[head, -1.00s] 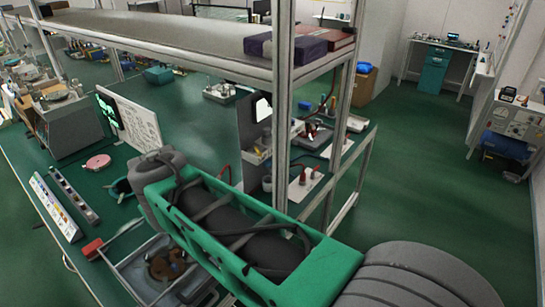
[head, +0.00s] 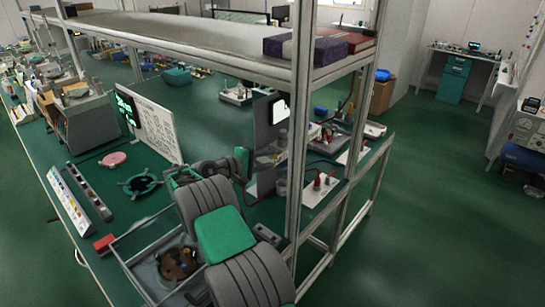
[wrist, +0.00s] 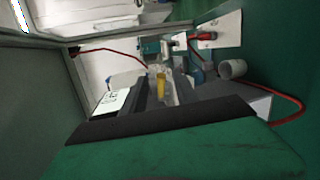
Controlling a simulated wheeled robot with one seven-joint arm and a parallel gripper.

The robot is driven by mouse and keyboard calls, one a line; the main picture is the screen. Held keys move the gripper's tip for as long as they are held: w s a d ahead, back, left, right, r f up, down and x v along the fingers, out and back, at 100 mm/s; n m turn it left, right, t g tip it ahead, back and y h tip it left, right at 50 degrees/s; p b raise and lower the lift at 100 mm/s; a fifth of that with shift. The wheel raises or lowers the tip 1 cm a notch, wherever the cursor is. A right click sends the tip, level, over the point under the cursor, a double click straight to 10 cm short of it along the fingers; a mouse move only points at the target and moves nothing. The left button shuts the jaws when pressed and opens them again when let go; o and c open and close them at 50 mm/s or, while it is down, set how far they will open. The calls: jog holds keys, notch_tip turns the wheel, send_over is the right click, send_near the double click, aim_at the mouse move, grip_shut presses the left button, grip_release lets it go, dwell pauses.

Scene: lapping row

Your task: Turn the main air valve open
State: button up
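A small yellow lever-like part (wrist: 160,82), which looks like the handle of the air valve, shows in the wrist view. It lies ahead of my gripper (wrist: 161,80), in line with the gap between its two dark fingers. The fingers stand apart, so the gripper looks open. I cannot tell whether they touch the yellow part. In the head view my gripper (head: 247,163) is low over the bench, left of the shelf post. The valve cannot be made out there.
The shelf post (head: 300,120) stands close right of my gripper. A white plate with red-topped parts (head: 318,190) lies beyond it. In the wrist view a red hose (wrist: 291,112) and a grey cylinder (wrist: 232,69) are at the right. Open floor (head: 440,200) lies right of the bench.

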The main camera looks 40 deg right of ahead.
jog(key=shift+x, duration=1.35)
jog(key=shift+c, duration=0.6)
grip_shut()
